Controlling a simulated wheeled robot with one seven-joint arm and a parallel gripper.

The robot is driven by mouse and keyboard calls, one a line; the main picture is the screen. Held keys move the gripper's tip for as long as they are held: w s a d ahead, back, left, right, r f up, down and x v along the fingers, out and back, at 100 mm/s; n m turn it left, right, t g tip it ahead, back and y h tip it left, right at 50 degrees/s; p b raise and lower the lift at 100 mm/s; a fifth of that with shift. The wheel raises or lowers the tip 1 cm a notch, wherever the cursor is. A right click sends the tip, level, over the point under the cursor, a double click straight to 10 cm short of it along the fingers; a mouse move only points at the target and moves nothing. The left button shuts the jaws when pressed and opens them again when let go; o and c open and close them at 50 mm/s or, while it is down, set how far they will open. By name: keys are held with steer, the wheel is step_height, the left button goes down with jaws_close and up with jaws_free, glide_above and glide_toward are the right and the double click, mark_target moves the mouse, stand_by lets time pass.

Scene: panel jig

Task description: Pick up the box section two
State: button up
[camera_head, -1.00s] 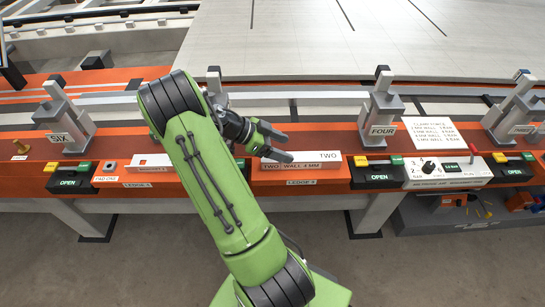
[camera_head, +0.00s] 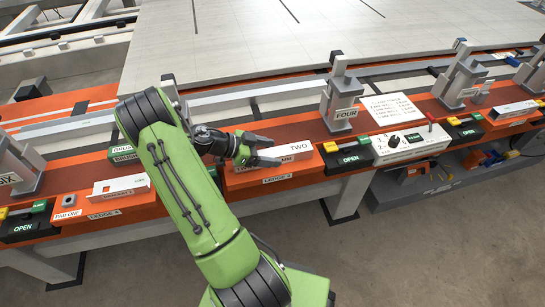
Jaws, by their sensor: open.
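The box section two (camera_head: 299,148) is a whitish bar marked "TWO" and lies along an orange ledge (camera_head: 270,180) labelled as a numbered ledge. Part of its lettering, "MM", shows near my gripper. My gripper (camera_head: 279,157) is open, with its dark fingers pointing right, at the left part of the section. The fingers hide that part of the section. I cannot tell whether they touch it or are above it.
Another white section (camera_head: 120,186) lies on the ledge to the left. A clamp marked FOUR (camera_head: 343,100) and a green and yellow OPEN switch (camera_head: 352,155) stand to the right. A white control box (camera_head: 410,143) with a knob and red lever sits farther right. The grey panel bed (camera_head: 240,40) lies behind.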

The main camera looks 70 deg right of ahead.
mark_target(268, 153)
steer(key=c, duration=1.3)
steer(key=shift+o, duration=0.2)
step_height(268, 153, up, 18)
steer(key=p, duration=0.4)
steer(key=shift+p, duration=0.3)
